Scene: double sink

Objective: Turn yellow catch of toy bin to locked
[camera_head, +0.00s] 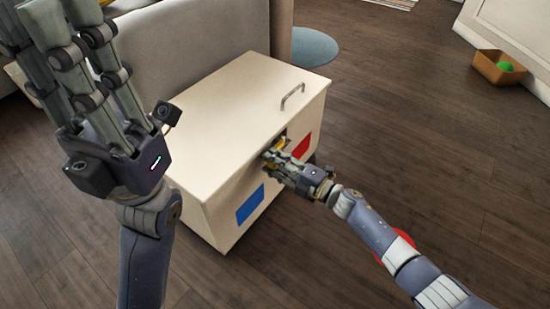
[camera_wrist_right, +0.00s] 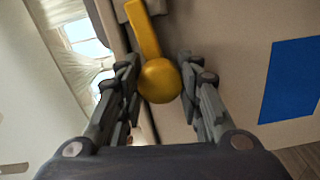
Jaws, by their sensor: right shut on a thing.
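The toy bin (camera_head: 225,115) is a cream box with a flat lid that looks closed and a metal handle (camera_head: 293,97) on top. Its yellow catch (camera_wrist_right: 160,80) is a bar with a round knob, on the front face near the lid edge. In the head view the catch is mostly hidden by my right gripper (camera_head: 276,160). In the right wrist view that gripper (camera_wrist_right: 158,88) has its fingers on both sides of the knob and is shut on it. My left gripper (camera_head: 58,30) is raised at the left, fingers apart and empty, away from the bin; its tips are cut off.
The bin's front has a blue square (camera_head: 250,205) and a red square (camera_head: 302,145). A grey sofa-like piece (camera_head: 190,45) stands behind it. A round blue-grey seat (camera_head: 315,47) is beyond the bin. A brown box (camera_head: 500,68) with a green ball stands far right.

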